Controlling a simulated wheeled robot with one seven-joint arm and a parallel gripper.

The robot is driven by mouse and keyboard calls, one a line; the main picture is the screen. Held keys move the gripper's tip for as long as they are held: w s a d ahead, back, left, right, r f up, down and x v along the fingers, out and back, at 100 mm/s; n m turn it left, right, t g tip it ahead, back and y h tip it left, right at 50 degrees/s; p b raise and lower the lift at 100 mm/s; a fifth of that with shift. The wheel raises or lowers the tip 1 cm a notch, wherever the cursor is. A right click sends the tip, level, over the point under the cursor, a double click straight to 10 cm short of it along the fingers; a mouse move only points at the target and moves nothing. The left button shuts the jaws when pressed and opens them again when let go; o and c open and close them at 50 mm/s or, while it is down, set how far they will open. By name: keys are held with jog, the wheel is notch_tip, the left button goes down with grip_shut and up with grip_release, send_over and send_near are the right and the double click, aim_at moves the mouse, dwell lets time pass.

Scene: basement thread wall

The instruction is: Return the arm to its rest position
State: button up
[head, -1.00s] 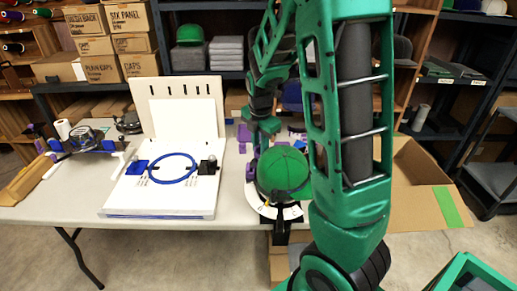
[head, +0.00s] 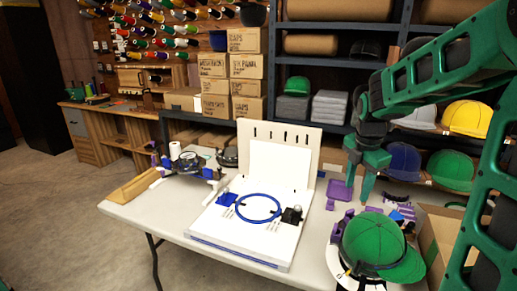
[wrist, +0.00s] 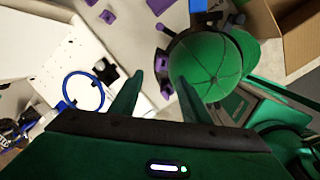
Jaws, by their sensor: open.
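My green arm reaches in from the right in the head view, and my gripper (head: 366,187) points down above the table, behind and slightly left of the green cap. In the wrist view my gripper (wrist: 158,92) shows two fingers spread apart with nothing between them. The green cap (head: 372,240) sits on a cap stand at the table's right end. The cap also shows in the wrist view (wrist: 212,65), just beyond the right finger. I cannot tell if that finger touches it.
A white board with a blue hoop (head: 258,208) stands mid-table. Purple parts (head: 340,190) lie near the gripper. A cardboard box (head: 440,235) is at the right. Shelves with caps (head: 452,170) stand behind. The floor at the left is clear.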

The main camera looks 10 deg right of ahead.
jog(key=s+a+f+m+g+y, duration=0.1)
jog(key=s+f+m, duration=0.1)
jog(key=s+m, duration=2.4)
jog(key=shift+s+a+g, duration=0.4)
jog(key=shift+s, duration=0.4)
jog(key=shift+w+r, duration=0.1)
jog(key=shift+w, duration=0.1)
jog(key=c, duration=0.8)
jog(key=w+n, duration=0.1)
jog(key=w, duration=0.3)
jog(key=w+d+r+n, duration=0.1)
jog(key=w, duration=0.2)
jog(key=w+d+r+n, duration=0.1)
jog(key=w, duration=0.3)
jog(key=shift+w+d+t+h, duration=0.1)
jog(key=shift+w+t+h, duration=0.2)
jog(key=shift+t, duration=0.1)
grip_shut()
jog(key=w+n+t, duration=0.1)
jog(key=w+n, duration=0.4)
jog(key=w, duration=1)
jog(key=shift+w+d+f, duration=0.1)
jog(key=shift+w+f, duration=0.1)
jog(key=shift+f, duration=1.05)
jog(key=shift+w+f, duration=0.2)
jog(key=shift+f, duration=1)
jog(key=shift+w+d+f, duration=0.1)
jog(key=shift+w+f, duration=0.1)
jog(key=shift+f, duration=1.05)
